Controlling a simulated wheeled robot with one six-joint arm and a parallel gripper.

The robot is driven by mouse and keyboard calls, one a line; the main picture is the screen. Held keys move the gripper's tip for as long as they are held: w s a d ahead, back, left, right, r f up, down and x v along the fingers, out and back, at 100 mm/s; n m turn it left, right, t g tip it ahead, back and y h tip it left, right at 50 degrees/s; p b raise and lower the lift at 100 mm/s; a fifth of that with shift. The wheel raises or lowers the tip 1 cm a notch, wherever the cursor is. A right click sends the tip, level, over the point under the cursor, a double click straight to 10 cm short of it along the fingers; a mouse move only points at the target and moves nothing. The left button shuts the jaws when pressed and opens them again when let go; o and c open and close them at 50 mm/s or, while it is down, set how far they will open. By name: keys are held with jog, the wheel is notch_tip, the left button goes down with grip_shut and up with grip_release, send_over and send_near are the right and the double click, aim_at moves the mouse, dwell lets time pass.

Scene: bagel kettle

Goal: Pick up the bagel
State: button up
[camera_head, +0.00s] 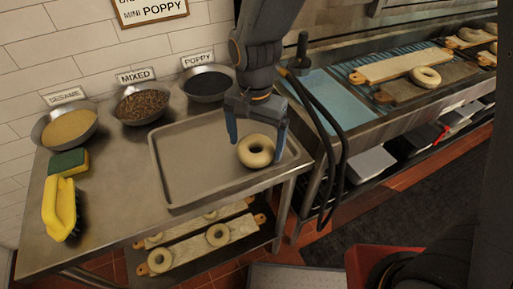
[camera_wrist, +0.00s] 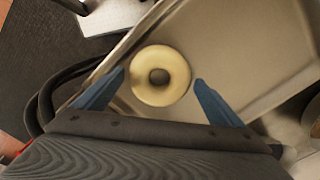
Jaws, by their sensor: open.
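A pale, doughy bagel (camera_head: 256,151) lies flat at the right end of a grey metal tray (camera_head: 180,176) on the steel table. In the wrist view the bagel (camera_wrist: 160,75) shows whole, with its hole visible, near the tray's edge. My gripper (camera_head: 258,140) is open above the tray, its blue fingers on either side of the bagel in the head view. In the wrist view the open fingers (camera_wrist: 160,80) flank the bagel, with visible gaps on both sides. I cannot tell how far the fingertips are above the tray.
Bowls of sesame (camera_head: 70,125), mixed (camera_head: 142,105) and poppy (camera_head: 207,84) stand behind the tray. A sponge (camera_head: 68,162) and a yellow brush (camera_head: 59,208) lie at left. A black hose (camera_head: 335,150) hangs right of the gripper. The tray's left part is clear.

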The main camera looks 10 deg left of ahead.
jog(key=shift+f, duration=0.25)
jog(key=c, duration=0.9)
jog(key=shift+o, duration=0.2)
jog(key=shift+r, duration=0.15)
notch_tip(320, 180, up, 10)
jog(key=b, duration=0.1)
